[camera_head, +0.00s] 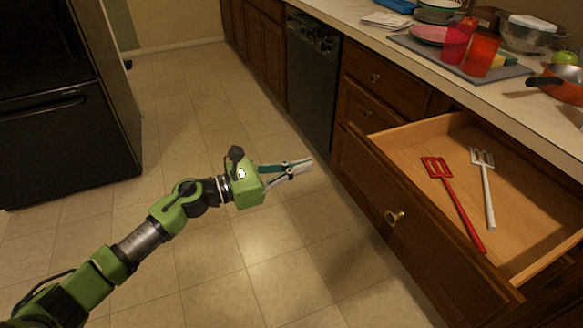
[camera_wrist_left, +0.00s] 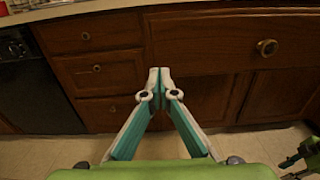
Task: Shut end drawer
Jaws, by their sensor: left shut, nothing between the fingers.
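The end drawer (camera_head: 388,205) is pulled open at the right of the head view, with a brass knob (camera_head: 395,217) on its dark wood front. A red slotted spatula (camera_head: 455,200) and a grey-white one (camera_head: 485,185) lie inside it. In the left wrist view the drawer front (camera_wrist_left: 215,42) with a knob (camera_wrist_left: 267,47) shows at the upper right. My left gripper (camera_head: 308,165) is shut and empty, left of the drawer front and apart from it. Its fingertips (camera_wrist_left: 160,72) meet in the wrist view. Green and dark parts (camera_wrist_left: 300,158), possibly my right gripper, show at the lower right.
The counter (camera_head: 375,28) above holds a grey mat with red cups (camera_head: 480,55), a pink plate (camera_head: 430,34) and an orange pan (camera_head: 562,85). A dishwasher (camera_head: 312,75) stands beyond the closed drawers. A black fridge (camera_head: 60,110) is at left. The tiled floor between is clear.

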